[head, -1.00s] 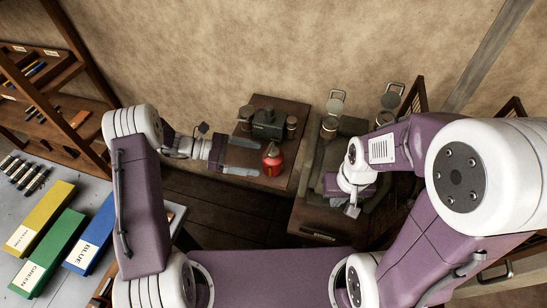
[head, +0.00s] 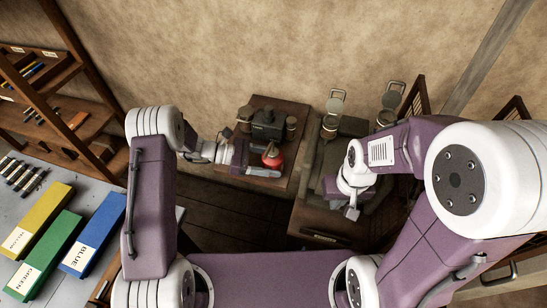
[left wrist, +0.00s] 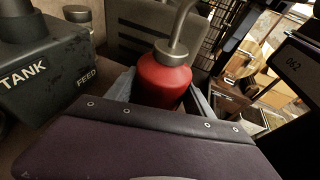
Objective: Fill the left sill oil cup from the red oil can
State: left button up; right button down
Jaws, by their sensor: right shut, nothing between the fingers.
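The red oil can (head: 272,158) stands on the brown wooden stand, with a grey spout in the left wrist view (left wrist: 163,82). My left gripper (head: 263,161) reaches it from the left, one finger on each side. The fingers look open around the can; I cannot tell whether they touch it. Two metal cups with raised round lids stand to the right; the left one (head: 329,127) appears to be the left sill oil cup. Its inside is too small to make out. My right gripper (head: 352,211) is shut and empty, in front of the cups.
A dark tank (head: 268,124) marked TANK and FEED stands behind the can, with small jars beside it. The other lidded cup (head: 387,117) is further right. Yellow, green and blue boxes (head: 88,240) lie on the left bench. A gap separates the two wooden stands.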

aim_at(271, 152)
pick_arm(q)
jog(key=c, duration=0.3)
notch_tip(271, 152, up, 5)
jog(key=p, duration=0.4)
jog(key=shift+r, duration=0.15)
jog(key=shift+w+a, duration=0.1)
